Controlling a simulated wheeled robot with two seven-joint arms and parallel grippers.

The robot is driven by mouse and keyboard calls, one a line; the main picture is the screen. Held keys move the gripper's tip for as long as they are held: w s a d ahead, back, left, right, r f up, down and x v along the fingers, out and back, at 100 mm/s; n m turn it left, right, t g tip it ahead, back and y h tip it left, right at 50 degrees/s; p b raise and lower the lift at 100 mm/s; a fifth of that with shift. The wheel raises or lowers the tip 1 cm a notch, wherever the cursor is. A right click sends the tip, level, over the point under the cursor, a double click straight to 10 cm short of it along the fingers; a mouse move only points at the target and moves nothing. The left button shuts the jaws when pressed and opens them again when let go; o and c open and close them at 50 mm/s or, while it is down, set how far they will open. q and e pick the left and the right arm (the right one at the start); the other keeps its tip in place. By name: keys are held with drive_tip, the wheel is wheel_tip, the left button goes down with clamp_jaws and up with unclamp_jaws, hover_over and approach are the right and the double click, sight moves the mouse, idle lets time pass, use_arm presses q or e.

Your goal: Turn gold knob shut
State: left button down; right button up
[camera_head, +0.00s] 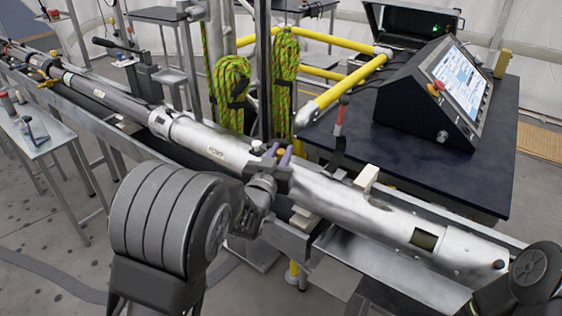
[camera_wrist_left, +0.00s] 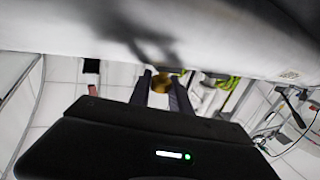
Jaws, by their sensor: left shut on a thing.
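A long silver metal tube (camera_head: 325,198) lies across the rails, with its dark slotted end at the lower right. My left gripper (camera_head: 278,154) is at the upper side of the tube near its middle. The gold knob shows in the left wrist view (camera_wrist_left: 161,83) between the two dark fingers, against the tube. My left gripper is shut on this knob. In the head view the knob is mostly hidden by the fingers. A pale round cap (camera_head: 257,146) sits just left of the gripper. My right gripper is out of view; only part of my right arm shows at lower right.
A dark table (camera_head: 440,170) behind the tube holds a console with a lit screen (camera_head: 462,82). A red-and-black handle (camera_head: 340,125) stands near the tube. Yellow rails (camera_head: 345,85) and coiled green ropes (camera_head: 231,85) stand behind. A small metal bench (camera_head: 45,130) is at left.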

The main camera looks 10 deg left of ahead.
use_arm(q)
drive_tip(key=m+h+b, duration=0.1)
drive_tip(key=h+b, duration=0.1)
drive_tip(key=m+h+b, duration=0.1)
drive_tip(key=h, duration=0.1)
drive_tip(key=shift+a+f+m+g+b, duration=0.25)
drive_tip(key=shift+a+m+g+b, duration=0.05)
drive_tip(key=shift+a+b, duration=0.1)
drive_tip(key=m+h, duration=0.1)
drive_tip(key=g+h, duration=0.1)
drive_tip(key=shift+r+m+h+b, duration=0.2)
drive_tip(key=shift+m+h+b, duration=0.1)
drive_tip(key=shift+m, duration=0.1)
drive_tip(key=shift+d+r+m+g+h+p, duration=0.15)
drive_tip(key=shift+m+g+h+p, duration=0.45)
drive_tip(key=shift+m+h, duration=0.5)
drive_tip(key=m+g+h+p, duration=0.1)
drive_tip(key=m+g+h, duration=0.1)
drive_tip(key=g+h, duration=0.1)
drive_tip(key=shift+h+p, duration=0.3)
drive_tip(key=shift+d+m+g+h+p, duration=0.15)
drive_tip(key=shift+m+g+h+p, duration=0.4)
drive_tip(key=shift+m+g+h, duration=1.05)
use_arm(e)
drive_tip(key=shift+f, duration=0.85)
use_arm(q)
drive_tip(key=shift+g, duration=0.6)
drive_tip(key=c, duration=1.2)
unclamp_jaws()
drive_tip(key=shift+d, duration=0.1)
